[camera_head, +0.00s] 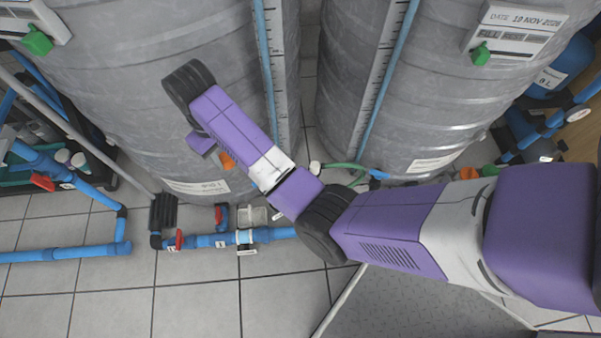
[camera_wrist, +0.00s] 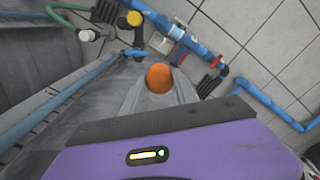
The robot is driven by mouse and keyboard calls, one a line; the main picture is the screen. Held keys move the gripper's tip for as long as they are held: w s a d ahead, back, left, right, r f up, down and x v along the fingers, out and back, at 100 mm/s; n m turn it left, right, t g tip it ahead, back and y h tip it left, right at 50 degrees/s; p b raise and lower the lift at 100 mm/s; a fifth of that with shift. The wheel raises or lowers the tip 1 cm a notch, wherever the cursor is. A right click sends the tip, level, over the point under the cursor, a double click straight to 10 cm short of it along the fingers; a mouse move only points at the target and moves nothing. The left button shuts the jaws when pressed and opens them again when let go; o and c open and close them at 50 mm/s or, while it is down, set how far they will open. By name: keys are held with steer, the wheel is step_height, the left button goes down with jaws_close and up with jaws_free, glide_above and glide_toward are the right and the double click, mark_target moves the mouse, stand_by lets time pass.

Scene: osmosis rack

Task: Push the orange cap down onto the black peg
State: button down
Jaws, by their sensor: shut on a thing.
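The orange cap (camera_wrist: 159,78) is round and sits between the tips of my grey fingers in the wrist view. My gripper (camera_wrist: 160,88) is shut on it. In the head view an orange patch (camera_head: 228,160), apparently the cap, shows beside my purple wrist, in front of the left grey tank (camera_head: 130,120). I cannot make out the black peg in either view; the cap and fingers may hide it. I cannot tell whether the cap touches anything beneath it.
A second grey tank (camera_head: 420,80) stands to the right. Blue pipes (camera_head: 205,241) with red-handled valves run low along the tiled floor. A black fitting with a yellow top (camera_wrist: 134,18) stands beyond the cap in the wrist view. Open tile (camera_head: 200,290) lies in front.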

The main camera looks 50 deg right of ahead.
steer(key=shift+s+d+f+n+b, duration=2.25)
steer(key=shift+f+n, duration=1.1)
steer(key=shift+f, duration=2.15)
steer(key=shift+s+d+f+n+b, duration=2.05)
steer(key=shift+f+n, duration=1.35)
steer(key=shift+f, duration=2.05)
steer(key=shift+s+d+f+n+b, duration=2)
steer(key=shift+d+f+n, duration=1.05)
steer(key=shift+f, duration=2.45)
steer(key=shift+w+a+n, duration=0.2)
steer(key=shift+a+n, duration=0.1)
steer(key=shift+a, duration=0.05)
steer(key=shift+f+b, duration=0.15)
steer(key=shift+b, duration=0.2)
step_height(320, 180, down, 6)
steer(key=b, duration=0.6)
steer(key=shift+r, duration=0.2)
steer(key=shift+r+p, duration=0.1)
steer(key=shift+p, duration=0.8)
steer(key=shift+f, duration=0.5)
